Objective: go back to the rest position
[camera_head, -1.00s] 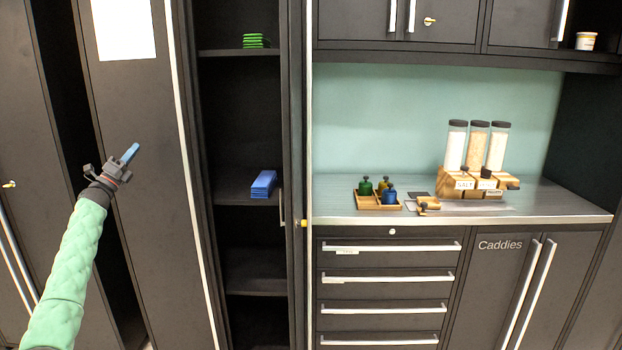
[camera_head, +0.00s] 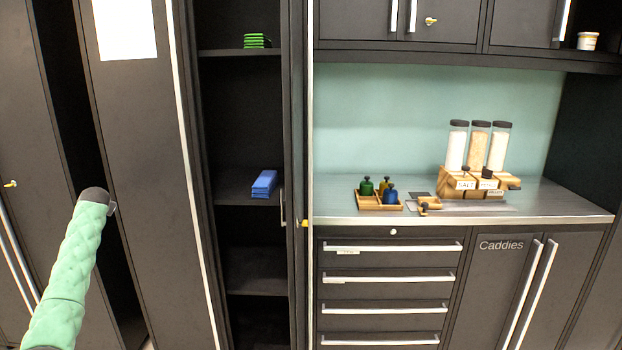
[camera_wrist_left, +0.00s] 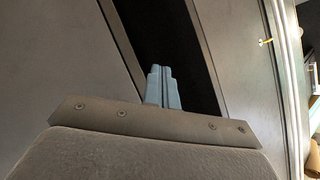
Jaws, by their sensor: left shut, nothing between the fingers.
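My left arm (camera_head: 66,270), in a green padded sleeve, rises at the left of the head view in front of the dark cabinet doors. Its gripper is hidden there behind the dark wrist end. In the left wrist view my left gripper (camera_wrist_left: 163,85) shows as two blue fingers. They are together with nothing between them, and they point at a dark gap between cabinet panels. My right gripper is in neither view.
An open cabinet holds a blue stack (camera_head: 264,184) and a green stack (camera_head: 257,41) on its shelves. At the right, a steel counter (camera_head: 340,207) carries a wooden tray (camera_head: 378,204) of small bottles and a dispenser stand (camera_head: 470,184) with three clear tubes. A white cup (camera_head: 587,41) stands high right.

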